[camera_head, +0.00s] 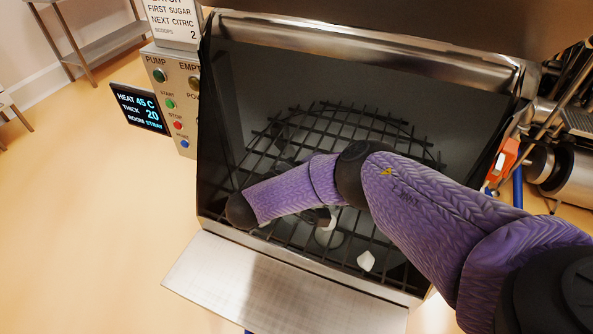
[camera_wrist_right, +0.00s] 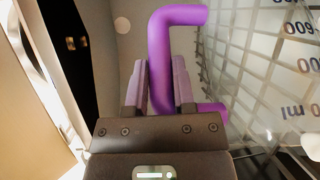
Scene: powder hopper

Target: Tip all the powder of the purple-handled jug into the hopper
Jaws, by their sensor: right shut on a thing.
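My right arm reaches over the hopper (camera_head: 225,130) in the head view, its wrist bent down inside the opening. In the right wrist view my right gripper (camera_wrist_right: 163,80) is shut on the purple handle (camera_wrist_right: 178,17) of the jug. The clear jug wall (camera_wrist_right: 285,60) with dark ml figures fills the right side there, and the figures appear turned over. The hopper's grid shows through it. In the head view my arm mostly hides the jug and gripper. I cannot tell how much powder is inside the jug. My left gripper is not in view.
A dark grid (camera_head: 290,130) spans the hopper opening, with a white lump (camera_head: 366,260) near its front. A steel shelf (camera_head: 270,285) juts out in front. A control panel (camera_head: 175,100) and a small screen (camera_head: 139,107) stand at left. Metal equipment (camera_head: 570,160) stands at right.

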